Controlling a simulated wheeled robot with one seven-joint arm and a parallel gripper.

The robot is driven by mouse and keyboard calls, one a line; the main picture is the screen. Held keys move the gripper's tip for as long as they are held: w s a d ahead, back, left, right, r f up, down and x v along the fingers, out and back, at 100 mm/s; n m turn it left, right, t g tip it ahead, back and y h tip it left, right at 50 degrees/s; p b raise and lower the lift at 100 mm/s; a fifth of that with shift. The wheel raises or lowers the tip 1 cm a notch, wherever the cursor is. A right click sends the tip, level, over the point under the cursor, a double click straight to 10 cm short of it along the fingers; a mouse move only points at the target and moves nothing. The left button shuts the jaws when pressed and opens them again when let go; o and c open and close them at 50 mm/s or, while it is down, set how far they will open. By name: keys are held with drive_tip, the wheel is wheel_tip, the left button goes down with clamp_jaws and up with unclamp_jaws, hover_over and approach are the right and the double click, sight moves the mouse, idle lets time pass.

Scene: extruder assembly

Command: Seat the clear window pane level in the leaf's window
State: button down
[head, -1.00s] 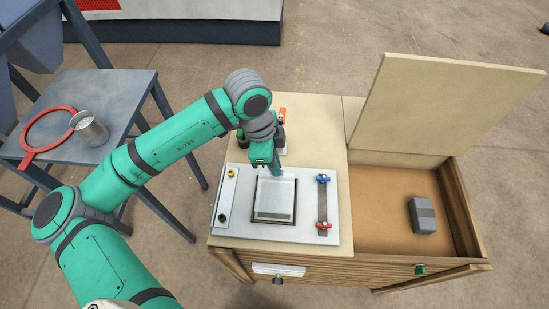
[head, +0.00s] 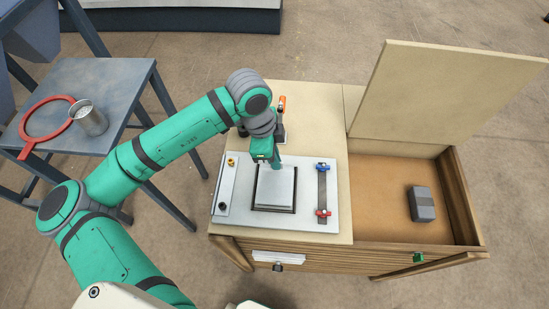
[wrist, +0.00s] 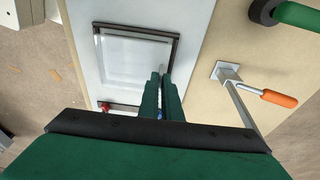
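The clear window pane (head: 275,186) lies over the dark-edged leaf window (head: 274,210) on the pale board. In the wrist view the pane (wrist: 130,58) shows inside the dark border (wrist: 135,29), which is visible along its top and right. My gripper (head: 276,163) reaches down at the pane's far edge. In the wrist view the fingers (wrist: 162,76) are close together at the pane's edge and appear shut on it. The fingers hide part of the border. I cannot tell whether the pane is fully down in the window or slightly above it.
A strip with blue (head: 322,167) and red (head: 323,212) clamps lies right of the window, a narrow bar (head: 224,192) left. An orange-handled tool (head: 281,103) stands behind. The open drawer box (head: 385,228) at right holds a grey block (head: 422,204). A side table (head: 105,75) stands left.

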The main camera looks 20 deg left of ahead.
drive_tip(key=shift+f, duration=0.25)
idle(0.3)
drive_tip(key=shift+f, duration=0.6)
drive_tip(key=shift+f, duration=0.2)
idle(0.9)
drive_tip(key=c, duration=1.9)
unclamp_jaws()
drive_tip(key=v, duration=1)
drive_tip(key=shift+r, duration=0.4)
